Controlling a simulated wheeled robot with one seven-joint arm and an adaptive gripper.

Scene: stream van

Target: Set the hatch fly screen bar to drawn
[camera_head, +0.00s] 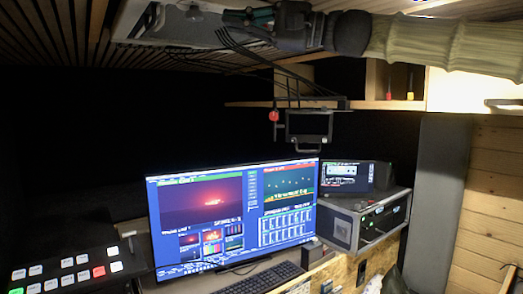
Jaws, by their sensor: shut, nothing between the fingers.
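A pale framed hatch (165,30) is set in the slatted ceiling at the top of the view. A small pale round part (193,12) shows on it. I cannot clearly tell the fly screen bar apart from the hatch frame. My arm reaches in from the upper right, in a pale ribbed sleeve. My gripper (232,17) points left at the right end of the hatch, with its fingers shut and empty. It overlaps the hatch edge in the picture; I cannot tell whether it touches. The gripper and wrist hide part of that right end.
A wooden shelf (395,104) and a hanging dark lamp-like box (309,124) lie below my arm. Below stand a large monitor (243,215), a grey rack case (345,228), a keyboard (262,279) and a button panel (70,272). The dark space at left is clear.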

